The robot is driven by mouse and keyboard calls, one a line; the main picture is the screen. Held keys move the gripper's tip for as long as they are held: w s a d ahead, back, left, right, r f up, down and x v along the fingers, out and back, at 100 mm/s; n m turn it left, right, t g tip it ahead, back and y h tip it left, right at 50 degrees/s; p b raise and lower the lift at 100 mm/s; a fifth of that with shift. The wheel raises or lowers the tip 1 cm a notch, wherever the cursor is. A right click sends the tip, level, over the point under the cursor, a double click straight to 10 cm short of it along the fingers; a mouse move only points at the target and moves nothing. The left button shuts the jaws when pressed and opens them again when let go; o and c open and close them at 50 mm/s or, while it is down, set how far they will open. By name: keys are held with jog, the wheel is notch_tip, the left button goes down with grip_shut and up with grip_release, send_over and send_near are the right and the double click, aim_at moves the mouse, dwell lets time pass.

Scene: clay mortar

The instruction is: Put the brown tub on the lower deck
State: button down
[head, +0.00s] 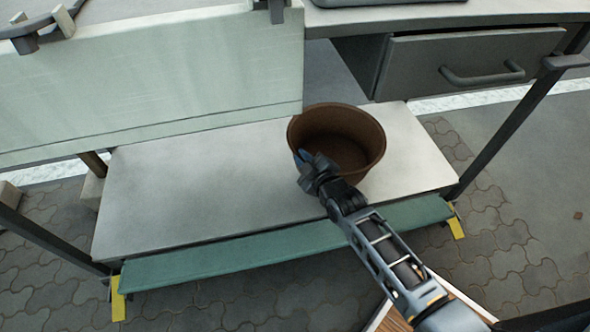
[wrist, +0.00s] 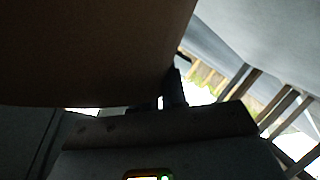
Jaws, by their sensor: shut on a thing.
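The brown tub (head: 362,133) is upright and open-topped, at the right part of the pale lower deck (head: 190,190) in the head view. I cannot tell whether its base touches the deck or is slightly above it. My gripper (head: 308,162) is shut on the near left side of the tub's wall. In the wrist view the tub (wrist: 90,50) is a large dark brown surface filling the upper left, and my gripper (wrist: 165,95) shows dark against it. The tub's underside is hidden.
A pale green panel (head: 150,80) hangs above the deck's back left. A grey drawer (head: 475,65) with a handle is above right. A green strip (head: 280,242) runs along the deck's front edge. Dark posts (head: 510,125) stand at the sides. The deck's left and middle are clear.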

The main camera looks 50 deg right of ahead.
jog(key=w+f+b, duration=0.3)
jog(key=f, duration=0.2)
jog(key=shift+a+f, duration=0.2)
jog(key=shift+f, duration=0.15)
jog(key=c, duration=1.2)
grip_release()
jog(key=shift+o, duration=0.2)
jog(key=shift+s+a, duration=0.1)
jog(key=s+a+r+m+y+p, duration=0.1)
jog(key=s+a+r+p, duration=0.15)
jog(key=s+a, duration=0.45)
jog(key=s+a+r+p, duration=0.2)
jog(key=s+a+r, duration=0.15)
jog(key=s, duration=0.75)
jog(key=s+a+r+m+y, duration=0.1)
jog(key=s+a+r, duration=0.3)
jog(key=s+r, duration=0.5)
jog(key=s+a+r+m+t+y, duration=0.1)
jog(key=s+a+r+m+y, duration=0.1)
jog(key=s+r, duration=0.7)
notch_tip(320, 180, up, 5)
jog(key=shift+s+a+f+y, duration=0.1)
jog(key=shift+s+a+y, duration=0.15)
jog(key=shift+a+y, duration=0.55)
